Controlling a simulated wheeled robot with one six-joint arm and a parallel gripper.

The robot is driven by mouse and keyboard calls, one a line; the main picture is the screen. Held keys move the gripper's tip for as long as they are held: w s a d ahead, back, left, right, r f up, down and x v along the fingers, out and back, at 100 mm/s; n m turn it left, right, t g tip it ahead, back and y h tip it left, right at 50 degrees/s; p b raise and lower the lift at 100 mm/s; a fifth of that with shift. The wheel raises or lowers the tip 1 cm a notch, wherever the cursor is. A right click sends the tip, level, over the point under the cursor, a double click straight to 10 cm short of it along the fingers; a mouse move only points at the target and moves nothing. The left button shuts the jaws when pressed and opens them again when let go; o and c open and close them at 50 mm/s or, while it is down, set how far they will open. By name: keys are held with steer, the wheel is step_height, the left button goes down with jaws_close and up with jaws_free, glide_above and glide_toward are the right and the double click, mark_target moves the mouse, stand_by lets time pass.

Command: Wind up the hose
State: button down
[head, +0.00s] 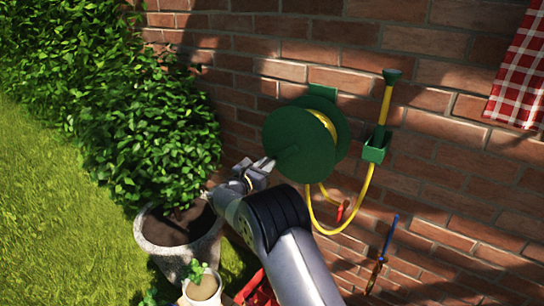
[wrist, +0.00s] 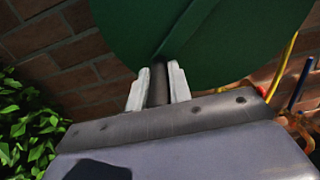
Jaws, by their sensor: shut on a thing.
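The green hose reel (head: 305,140) is fixed to the brick wall, and its round face also fills the top of the wrist view (wrist: 215,35). Some yellow hose (head: 327,123) is wound on it. The rest hangs in a loop below and rises through a green wall holder (head: 374,150) to a dark green nozzle (head: 392,76). My gripper (head: 264,164) is at the left front of the reel. In the wrist view, its two pale fingers (wrist: 158,86) are shut on the dark crank handle (wrist: 158,82) that stands out from the reel face.
A stone pot (head: 160,245) with a leafy bush stands at lower left, beside grass. A smaller white pot (head: 203,290) and a red crate (head: 258,290) are near my arm. A blue-handled tool (head: 383,250) and a checked cloth (head: 520,70) hang at right.

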steer(key=s+d+f+n+p, duration=0.3)
steer(key=s+d+n+p, duration=0.4)
steer(key=n, duration=0.6)
steer(key=s+d+r+n+p, duration=0.2)
steer(key=d+r+n+p, duration=0.2)
steer(key=d+r+n, duration=0.2)
steer(key=shift+d+r+n+p, duration=0.2)
steer(key=shift+r+n+p, duration=0.2)
steer(key=shift+r+n, duration=0.15)
steer(key=shift+r, duration=0.15)
stand_by(0.6)
steer(key=c, duration=1.3)
jaws_free()
